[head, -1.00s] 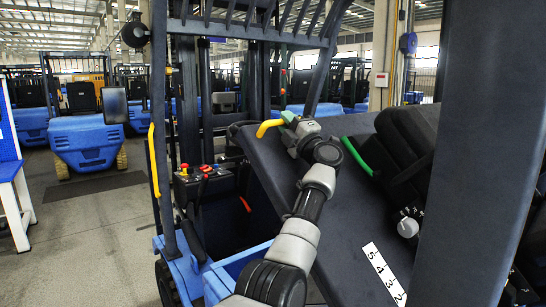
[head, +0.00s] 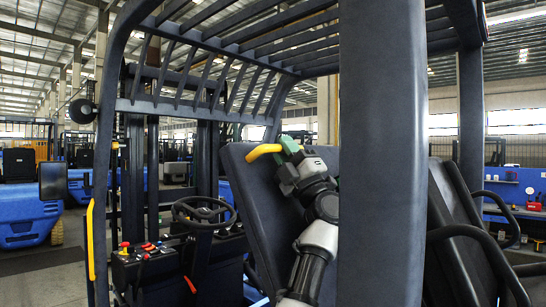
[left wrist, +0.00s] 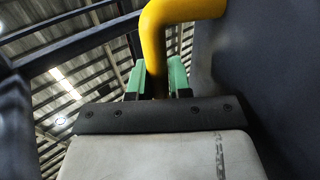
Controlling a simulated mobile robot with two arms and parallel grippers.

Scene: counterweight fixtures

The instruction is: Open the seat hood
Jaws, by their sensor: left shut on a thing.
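The seat hood (head: 262,205) is a dark panel standing steeply tilted up inside the forklift, left of the thick dark pillar. A yellow handle (head: 264,151) sticks out from its upper edge. My left gripper (head: 290,146), with green fingers, is shut on this handle. In the left wrist view the yellow handle (left wrist: 160,55) runs down between the green fingertips (left wrist: 156,80). The hood's dark surface (left wrist: 245,60) fills the right side there. The pillar hides the hood's right part. My right gripper is not in view.
The thick pillar (head: 382,160) stands close in front of the hood. The overhead guard (head: 285,50) spans above. A steering wheel (head: 202,211) and control levers (head: 135,248) lie left of the hood. A black seat (head: 460,230) with curved armrests shows right of the pillar.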

